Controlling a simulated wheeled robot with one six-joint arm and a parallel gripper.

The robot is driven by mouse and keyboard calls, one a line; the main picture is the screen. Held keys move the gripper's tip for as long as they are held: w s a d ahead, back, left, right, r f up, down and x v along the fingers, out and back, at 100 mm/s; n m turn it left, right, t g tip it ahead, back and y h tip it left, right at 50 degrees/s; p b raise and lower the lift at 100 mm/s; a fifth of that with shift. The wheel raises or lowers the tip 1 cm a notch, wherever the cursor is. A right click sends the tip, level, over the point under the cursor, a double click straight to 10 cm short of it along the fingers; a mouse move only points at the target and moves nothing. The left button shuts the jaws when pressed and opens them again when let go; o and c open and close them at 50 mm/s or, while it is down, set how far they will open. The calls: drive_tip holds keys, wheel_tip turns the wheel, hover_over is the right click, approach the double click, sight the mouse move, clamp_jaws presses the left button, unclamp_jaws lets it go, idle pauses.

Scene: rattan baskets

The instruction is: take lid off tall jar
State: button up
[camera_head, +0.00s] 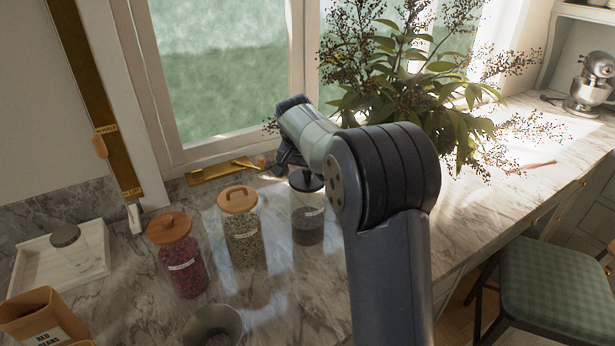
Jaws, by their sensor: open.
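Three glass jars stand in a row on the marble counter. The right jar (308,225) holds dark contents and has a black lid (306,181) on top. The left jar (186,268) holds dark red contents under a wooden lid with a knob (168,227). I cannot tell for sure which is the tall jar. My gripper (285,165) is open, just above and left of the black lid. My arm partly hides the fingers, and contact with the lid is unclear.
A white tray (35,270) with a small grey-lidded glass stands at the left, near a brown box (42,318). A grey funnel-like bowl (212,326) is in front. A leafy plant (440,90) crowds the right of my arm. The window is behind.

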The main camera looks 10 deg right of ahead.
drive_tip(key=shift+f, duration=0.2)
drive_tip(key=shift+c, duration=0.6)
drive_tip(key=c, duration=0.7)
